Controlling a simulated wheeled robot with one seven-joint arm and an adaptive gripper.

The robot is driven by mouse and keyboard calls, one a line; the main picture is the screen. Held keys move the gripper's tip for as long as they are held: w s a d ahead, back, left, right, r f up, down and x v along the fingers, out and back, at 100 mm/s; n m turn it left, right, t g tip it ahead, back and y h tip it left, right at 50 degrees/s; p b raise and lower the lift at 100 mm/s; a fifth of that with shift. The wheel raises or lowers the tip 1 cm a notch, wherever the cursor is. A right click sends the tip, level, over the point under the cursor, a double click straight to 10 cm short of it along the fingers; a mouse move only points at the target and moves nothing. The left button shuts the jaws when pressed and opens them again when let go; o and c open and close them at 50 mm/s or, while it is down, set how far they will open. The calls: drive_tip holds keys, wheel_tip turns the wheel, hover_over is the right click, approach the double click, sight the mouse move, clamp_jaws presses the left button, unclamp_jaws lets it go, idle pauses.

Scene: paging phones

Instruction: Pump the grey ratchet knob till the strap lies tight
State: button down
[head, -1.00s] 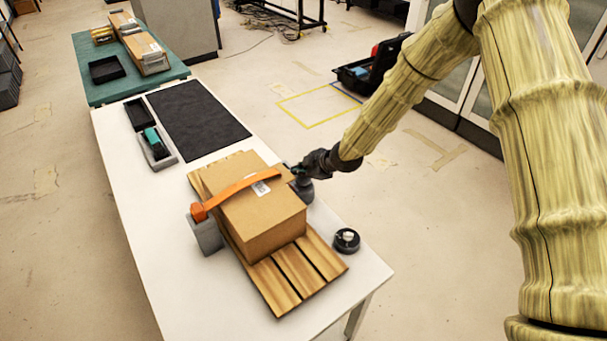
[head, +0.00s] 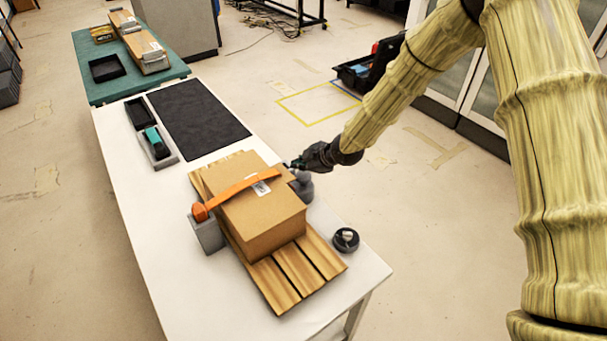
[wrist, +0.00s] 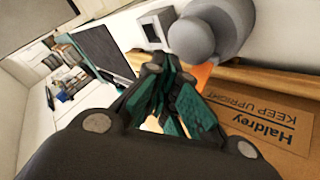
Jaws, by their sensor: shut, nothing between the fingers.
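The grey ratchet knob (head: 303,187) stands at the right side of the cardboard box (head: 262,222); its rounded head (wrist: 192,40) fills the upper middle of the wrist view. The orange strap (head: 235,190) runs across the box top from a grey block (head: 207,234) on the left towards the knob side. I cannot tell how much slack it has. My gripper (head: 293,165) is just beyond the knob in the head view, its teal-padded fingers (wrist: 168,85) closed together and empty. In the wrist view the fingertips are beside the knob; contact is unclear.
The box rests on a slatted wooden pallet (head: 298,276) on the white table (head: 130,215). A round black item (head: 345,240) lies near the right edge. A dark mat (head: 197,118) and small trays (head: 155,150) are farther back. A green table (head: 135,85) stands behind.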

sight(303, 173)
drive_tip(key=shift+r+p, duration=1.2)
drive_tip(key=shift+r, duration=1.1)
idle(0.5)
drive_tip(key=shift+w+d+r+m+t+h+b, duration=0.2)
drive_tip(key=shift+r+m+b, duration=0.6)
drive_tip(key=shift+m, duration=2.4)
drive_tip(key=shift+w+d+r+m+b, duration=0.4)
drive_tip(key=shift+m+b, duration=0.7)
drive_tip(key=shift+m, duration=2.1)
drive_tip(key=shift+w+d+r+m+t+h+b, duration=0.15)
drive_tip(key=shift+r+m+b, duration=0.7)
drive_tip(key=shift+m, duration=2.35)
drive_tip(key=shift+f, duration=0.15)
drive_tip(key=shift+f, duration=0.2)
wheel_tip(303, 173, down, 8)
drive_tip(key=b, duration=0.6)
drive_tip(key=shift+f+b, duration=0.25)
drive_tip(key=shift+b, duration=0.15)
